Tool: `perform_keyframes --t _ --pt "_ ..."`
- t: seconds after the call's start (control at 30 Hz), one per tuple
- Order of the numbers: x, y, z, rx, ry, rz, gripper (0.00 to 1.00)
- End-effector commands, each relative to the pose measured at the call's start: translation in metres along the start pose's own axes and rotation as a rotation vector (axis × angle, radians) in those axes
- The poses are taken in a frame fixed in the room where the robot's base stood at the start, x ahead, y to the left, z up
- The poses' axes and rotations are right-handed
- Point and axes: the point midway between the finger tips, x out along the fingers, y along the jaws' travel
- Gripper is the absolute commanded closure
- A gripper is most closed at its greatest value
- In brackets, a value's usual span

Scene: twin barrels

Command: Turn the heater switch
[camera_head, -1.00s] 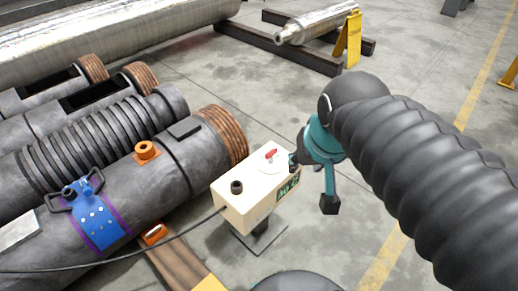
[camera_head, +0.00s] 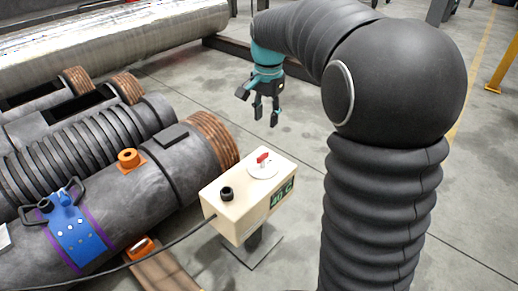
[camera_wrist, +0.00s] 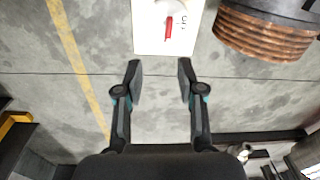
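The heater box (camera_head: 240,210) is a cream control box on a stand, with a cable running to its left side. On its top is a red switch (camera_head: 263,158) on a white round dial, with a black knob (camera_head: 227,193) nearer the front left. A green display shows on its right face. My gripper (camera_head: 264,117) is above and behind the box in the head view, apart from it, pointing down.
Dark barrels (camera_head: 130,190) with copper-coloured threaded ends lie close left of the box. A blue clamp (camera_head: 75,230) and an orange fitting (camera_head: 129,159) sit on the nearest one. A large metal cylinder (camera_head: 110,45) lies behind. Floor around the box's right side is clear.

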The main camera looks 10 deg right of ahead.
Motion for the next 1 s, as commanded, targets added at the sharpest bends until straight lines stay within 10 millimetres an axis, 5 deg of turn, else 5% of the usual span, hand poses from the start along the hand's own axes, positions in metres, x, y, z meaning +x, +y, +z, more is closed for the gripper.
perform_keyframes --t 0.2,0.47,1.0 --pt "0.028 -0.02 -0.018 0.088 -0.03 0.036 0.61" --pt "0.046 -0.023 -0.021 0.11 -0.037 0.045 0.61" --pt "0.141 -0.019 -0.017 0.107 -0.037 0.045 0.61"
